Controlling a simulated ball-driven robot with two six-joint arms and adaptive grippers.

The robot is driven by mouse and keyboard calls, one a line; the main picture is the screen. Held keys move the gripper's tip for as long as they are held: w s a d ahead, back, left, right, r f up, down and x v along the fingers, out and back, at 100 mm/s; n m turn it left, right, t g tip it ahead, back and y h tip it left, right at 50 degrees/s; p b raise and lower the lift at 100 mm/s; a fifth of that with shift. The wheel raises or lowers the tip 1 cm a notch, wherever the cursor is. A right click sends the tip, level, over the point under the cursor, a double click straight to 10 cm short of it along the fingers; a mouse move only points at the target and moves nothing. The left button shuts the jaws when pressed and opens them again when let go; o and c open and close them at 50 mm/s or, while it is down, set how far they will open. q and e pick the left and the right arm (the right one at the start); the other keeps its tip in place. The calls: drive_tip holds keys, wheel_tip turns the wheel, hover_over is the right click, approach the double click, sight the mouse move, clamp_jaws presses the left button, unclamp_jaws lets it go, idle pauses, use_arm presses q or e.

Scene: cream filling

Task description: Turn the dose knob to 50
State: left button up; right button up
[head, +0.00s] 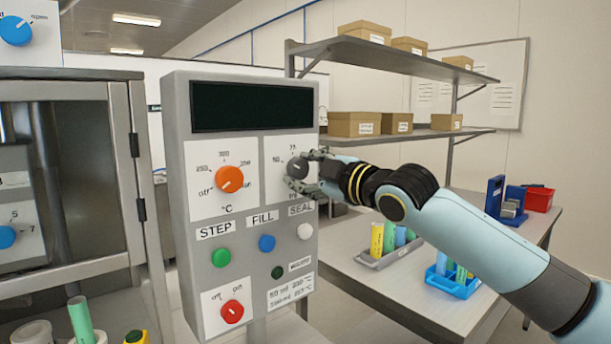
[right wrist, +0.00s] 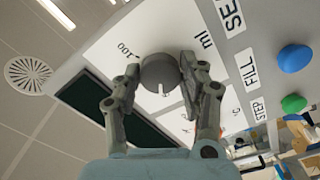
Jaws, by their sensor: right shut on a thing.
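The dose knob (head: 297,167) is a dark grey round knob on the upper right plate of the grey machine panel (head: 250,155). The labels 50 and 75 show at its left and above it. My right gripper (head: 303,170) is shut on the knob, with a finger on either side. In the right wrist view the knob (right wrist: 159,72) sits between the two fingertips (right wrist: 160,74). Its white pointer mark points down in that view, away from the 100 label. The exact reading cannot be made out. My left gripper is not in view.
An orange temperature knob (head: 229,179) is left of the dose knob. Below are a green button (head: 221,257), a blue button (head: 267,243), a white button (head: 305,231) and a red knob (head: 232,311). A table (head: 400,290) with trays stands behind my right arm.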

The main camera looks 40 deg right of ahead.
drive_tip(key=shift+n, duration=0.4)
drive_tip(key=o, duration=1.2)
drive_tip(key=shift+s, duration=0.1)
drive_tip(key=shift+s+d, duration=0.15)
drive_tip(key=shift+s, duration=1.7)
drive_tip(key=shift+s+d, duration=0.1)
drive_tip(key=shift+s, duration=1.7)
